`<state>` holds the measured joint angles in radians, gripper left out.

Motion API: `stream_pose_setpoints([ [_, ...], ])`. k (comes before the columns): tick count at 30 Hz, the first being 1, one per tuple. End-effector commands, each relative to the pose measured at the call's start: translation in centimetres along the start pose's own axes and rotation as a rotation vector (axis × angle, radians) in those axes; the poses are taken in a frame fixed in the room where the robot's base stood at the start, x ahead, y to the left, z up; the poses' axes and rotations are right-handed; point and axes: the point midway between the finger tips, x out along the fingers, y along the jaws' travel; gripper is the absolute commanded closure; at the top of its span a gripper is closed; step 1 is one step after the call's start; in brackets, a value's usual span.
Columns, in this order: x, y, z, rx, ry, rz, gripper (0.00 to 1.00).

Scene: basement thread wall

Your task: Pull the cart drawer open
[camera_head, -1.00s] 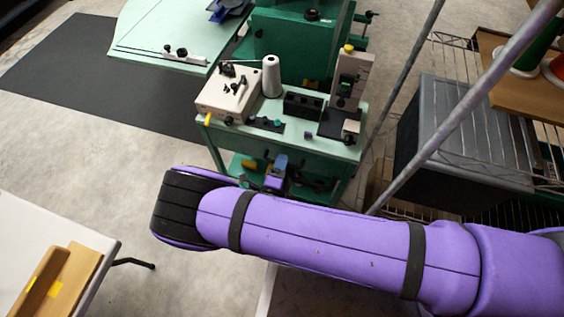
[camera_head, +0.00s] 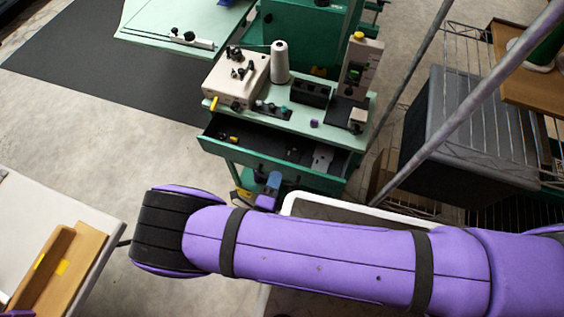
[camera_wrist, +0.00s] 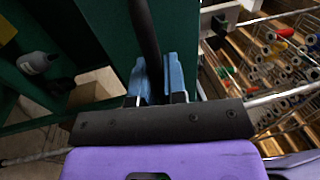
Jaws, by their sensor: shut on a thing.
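The green cart (camera_head: 358,135) stands at the upper middle of the head view. Its drawer (camera_head: 277,167) is pulled out toward me, with the dark inside and several small items showing. The green drawer front (camera_wrist: 102,35) lies just behind the handle.
A cream machine (camera_head: 237,77), a white thread cone (camera_head: 280,62) and a black box (camera_head: 311,93) stand on the cart top. A wire rack (camera_head: 500,140) with a grey bin is close at the right. A white table (camera_head: 60,215) is at lower left.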

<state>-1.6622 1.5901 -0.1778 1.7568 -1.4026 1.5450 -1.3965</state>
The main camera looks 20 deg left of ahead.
Motion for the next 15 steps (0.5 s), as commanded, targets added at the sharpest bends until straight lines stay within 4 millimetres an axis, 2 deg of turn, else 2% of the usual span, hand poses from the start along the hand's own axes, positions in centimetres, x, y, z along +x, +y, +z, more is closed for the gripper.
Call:
stream_pose_setpoints([
  [3,-2.1,-0.3,0.0,0.0,-0.002,0.003,1.0],
  [6,-3.2,-0.5,0.0,0.0,0.0,0.002,1.0],
  [15,-4.6,-0.8,0.0,0.0,0.0,0.002,1.0],
])
